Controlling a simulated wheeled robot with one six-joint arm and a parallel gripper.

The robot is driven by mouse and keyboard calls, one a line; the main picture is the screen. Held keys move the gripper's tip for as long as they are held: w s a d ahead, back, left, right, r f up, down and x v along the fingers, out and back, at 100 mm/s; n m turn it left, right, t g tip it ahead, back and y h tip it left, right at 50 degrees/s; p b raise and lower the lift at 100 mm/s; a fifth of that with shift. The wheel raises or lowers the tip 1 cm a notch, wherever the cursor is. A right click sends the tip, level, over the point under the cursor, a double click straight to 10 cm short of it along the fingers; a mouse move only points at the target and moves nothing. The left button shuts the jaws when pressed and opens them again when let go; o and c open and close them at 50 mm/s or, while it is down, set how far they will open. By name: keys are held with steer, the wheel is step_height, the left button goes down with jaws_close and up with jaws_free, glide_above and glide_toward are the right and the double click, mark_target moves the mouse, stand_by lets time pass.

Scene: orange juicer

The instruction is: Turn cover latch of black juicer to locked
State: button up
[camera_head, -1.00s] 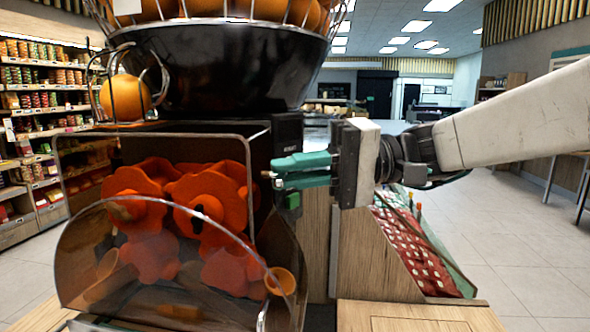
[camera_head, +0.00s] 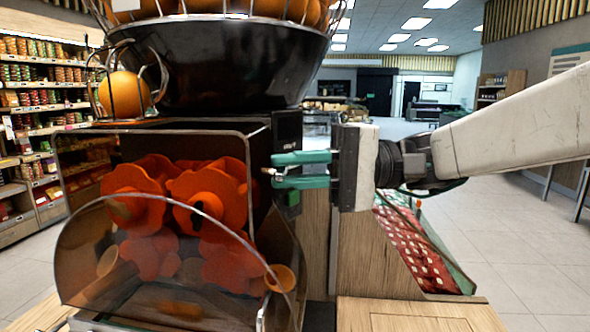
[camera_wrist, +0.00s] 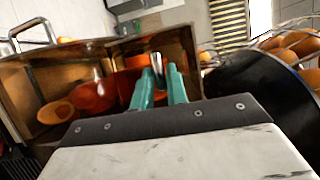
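The black juicer (camera_head: 215,65) stands at the left of the head view, with a clear cover (camera_head: 110,262) in front of its orange-red pressing parts (camera_head: 207,195). The cover latch (camera_head: 268,171) is a small metal piece by the right side of the cover. My gripper (camera_head: 273,170) reaches in from the right, its two teal fingers one above the other with a gap between them. In the wrist view the latch (camera_wrist: 157,63) shows between the fingertips of my gripper (camera_wrist: 159,72). The latch's exact turn, and any contact with the fingers, cannot be made out.
An orange (camera_head: 124,97) sits in the wire feeder on top, under the basket of oranges. A wooden counter (camera_head: 420,317) and a red-patterned display (camera_head: 412,250) lie below my arm. Stocked shelves (camera_head: 40,90) stand at the far left. The floor at right is open.

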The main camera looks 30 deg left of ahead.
steer(key=shift+o, duration=1.2)
steer(key=v, duration=0.8)
